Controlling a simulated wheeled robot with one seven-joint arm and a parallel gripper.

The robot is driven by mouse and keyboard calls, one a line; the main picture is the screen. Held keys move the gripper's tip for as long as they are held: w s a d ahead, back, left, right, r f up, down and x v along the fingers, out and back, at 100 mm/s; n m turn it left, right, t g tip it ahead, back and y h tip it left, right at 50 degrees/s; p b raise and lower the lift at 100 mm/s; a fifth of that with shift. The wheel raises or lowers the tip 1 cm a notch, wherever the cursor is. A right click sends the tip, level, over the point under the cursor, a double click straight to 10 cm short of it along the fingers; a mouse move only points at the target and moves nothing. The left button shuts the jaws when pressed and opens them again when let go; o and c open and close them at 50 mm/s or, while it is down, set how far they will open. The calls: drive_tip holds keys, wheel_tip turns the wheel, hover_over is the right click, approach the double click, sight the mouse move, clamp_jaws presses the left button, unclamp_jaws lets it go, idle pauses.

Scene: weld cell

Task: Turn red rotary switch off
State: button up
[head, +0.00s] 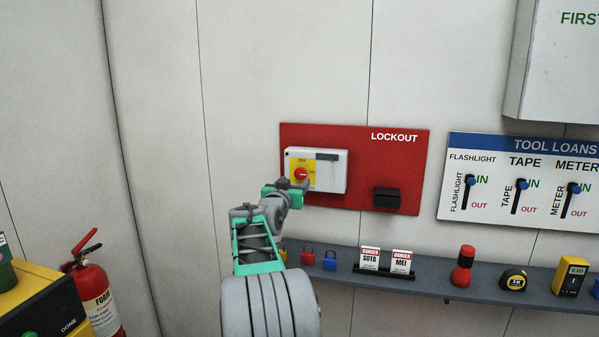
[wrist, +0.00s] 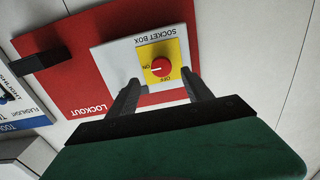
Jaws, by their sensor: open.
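The red rotary switch (head: 301,174) sits on a yellow plate on the white socket box (head: 331,182), which is mounted on the red lockout board (head: 409,158). In the wrist view the switch (wrist: 160,67) shows a white mark pointing toward the ON label, with OFF printed on another side of the plate. My gripper (wrist: 165,88) is open and empty, its two dark fingers on either side of the switch in the picture. I cannot tell how far the fingertips are from the knob. In the head view my gripper (head: 296,183) is beside the box, partly hiding its lower left.
A black holder (head: 387,198) is on the board's lower right. Below, a shelf (head: 450,285) carries padlocks (head: 308,255), danger tags (head: 385,260), a red flashlight (head: 463,266) and a tape measure (head: 513,280). The wall left of the board is clear.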

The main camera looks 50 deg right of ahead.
sight(300, 175)
drive_tip(key=p+x, duration=0.2)
drive_tip(key=x, duration=0.4)
drive_tip(key=shift+r+p, duration=0.1)
drive_tip(key=shift+p, duration=0.25)
drive_tip(key=shift+w+d, duration=0.35)
drive_tip(key=shift+d, duration=0.2)
clamp_jaws()
